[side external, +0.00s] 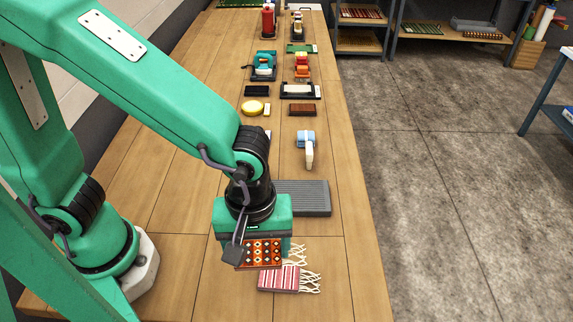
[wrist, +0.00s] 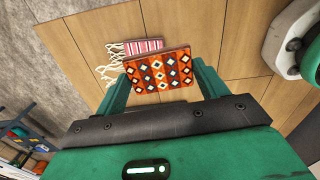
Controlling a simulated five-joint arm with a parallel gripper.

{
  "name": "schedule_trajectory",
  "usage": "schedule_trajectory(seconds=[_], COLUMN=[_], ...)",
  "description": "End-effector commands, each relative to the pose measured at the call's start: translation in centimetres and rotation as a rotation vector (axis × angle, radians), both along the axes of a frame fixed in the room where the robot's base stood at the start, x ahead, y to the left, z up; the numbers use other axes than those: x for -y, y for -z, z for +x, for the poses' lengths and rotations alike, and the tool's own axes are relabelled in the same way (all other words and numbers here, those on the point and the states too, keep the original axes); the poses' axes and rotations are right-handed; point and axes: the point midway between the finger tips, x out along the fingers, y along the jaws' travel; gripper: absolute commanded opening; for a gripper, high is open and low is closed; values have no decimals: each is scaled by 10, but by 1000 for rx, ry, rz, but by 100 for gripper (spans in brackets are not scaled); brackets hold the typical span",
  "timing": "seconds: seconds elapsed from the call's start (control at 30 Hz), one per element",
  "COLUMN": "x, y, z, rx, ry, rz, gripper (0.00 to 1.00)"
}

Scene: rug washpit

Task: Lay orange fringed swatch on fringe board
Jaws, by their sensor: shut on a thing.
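The orange fringed swatch (side external: 262,252) has a pattern of dark and white diamonds and pale tassels on its right side. My gripper (side external: 254,246) is shut on it and holds it low over the bench. In the wrist view the swatch (wrist: 160,73) sits between the two green fingers of my gripper (wrist: 159,76), its fringe to the left. A grey ribbed board (side external: 308,197), perhaps the fringe board, lies flat just beyond my gripper, its left part hidden by my wrist. No swatch shows on its visible part.
A red-and-white striped fringed swatch (side external: 279,279) lies on the wooden bench (side external: 200,285) close to the held swatch. Beyond the grey board stand a blue-and-white tool (side external: 307,146), a brown block (side external: 302,110) and a yellow round item (side external: 253,107). The bench's right edge drops to the floor.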

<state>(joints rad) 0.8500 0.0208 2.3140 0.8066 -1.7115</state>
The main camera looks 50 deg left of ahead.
Motion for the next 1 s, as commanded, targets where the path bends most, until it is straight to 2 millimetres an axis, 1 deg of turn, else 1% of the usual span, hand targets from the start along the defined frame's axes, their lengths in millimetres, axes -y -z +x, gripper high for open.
schedule_trajectory(seconds=[0.17, 0.27, 0.47, 0.57, 0.77, 1.0], x=[-1, -3, -13, -23, -48, -87], y=[0, 1, 2, 3, 6, 11], z=[2, 7, 28, 43, 78, 116], rx=[0, 0, 0, -1, -1, -1], ry=[-1, 0, 4, 10, 23, 42], rz=[0, 0, 0, 1, 1, 1], gripper=[49, 49, 49, 49, 49, 49])
